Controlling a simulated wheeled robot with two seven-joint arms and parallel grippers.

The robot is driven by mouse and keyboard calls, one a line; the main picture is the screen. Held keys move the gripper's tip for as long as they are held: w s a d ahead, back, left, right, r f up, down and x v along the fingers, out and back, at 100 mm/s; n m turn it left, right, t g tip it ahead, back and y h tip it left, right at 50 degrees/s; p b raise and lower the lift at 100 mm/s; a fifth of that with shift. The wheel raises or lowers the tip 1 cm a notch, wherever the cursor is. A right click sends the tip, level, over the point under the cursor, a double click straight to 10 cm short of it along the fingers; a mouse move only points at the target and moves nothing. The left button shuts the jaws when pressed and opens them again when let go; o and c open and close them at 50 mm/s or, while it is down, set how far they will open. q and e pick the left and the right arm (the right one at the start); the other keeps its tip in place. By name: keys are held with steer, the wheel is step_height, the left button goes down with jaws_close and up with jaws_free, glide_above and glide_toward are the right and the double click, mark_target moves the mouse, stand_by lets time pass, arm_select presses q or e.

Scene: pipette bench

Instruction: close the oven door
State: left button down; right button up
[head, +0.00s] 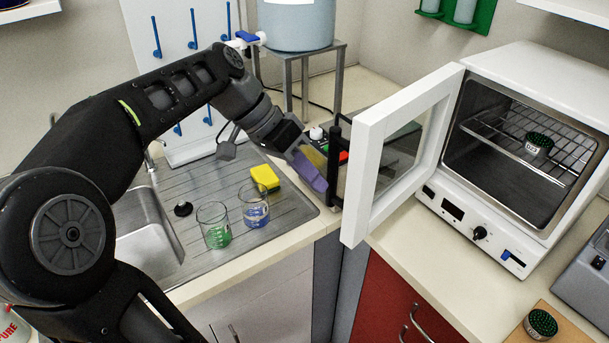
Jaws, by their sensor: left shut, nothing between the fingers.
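The white lab oven (535,95) stands on the counter at the right. Its white-framed glass door (367,185) stands wide open, swung out to the left. A black upright handle (335,165) is on the door's outer side, near its free edge. My left gripper (315,182) is shut and empty, its purple fingers just left of the handle. I cannot tell whether they touch it. Inside the oven, a small dark round piece with a pale label (538,144) sits on the wire rack (490,130). My right gripper is not in view.
Two beakers, one with green liquid (214,228) and one with blue (255,207), stand by a yellow sponge (265,177) on the drainboard. A sink (140,240) lies left. A similar dark round piece (540,324) and a grey device (588,280) are front right.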

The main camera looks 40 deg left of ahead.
mark_target(332, 198)
arm_select(q)
steer(key=p+x, duration=0.1)
steer(key=x, duration=0.4)
steer(key=shift+d+f, duration=0.15)
steer(key=shift+d, duration=0.1)
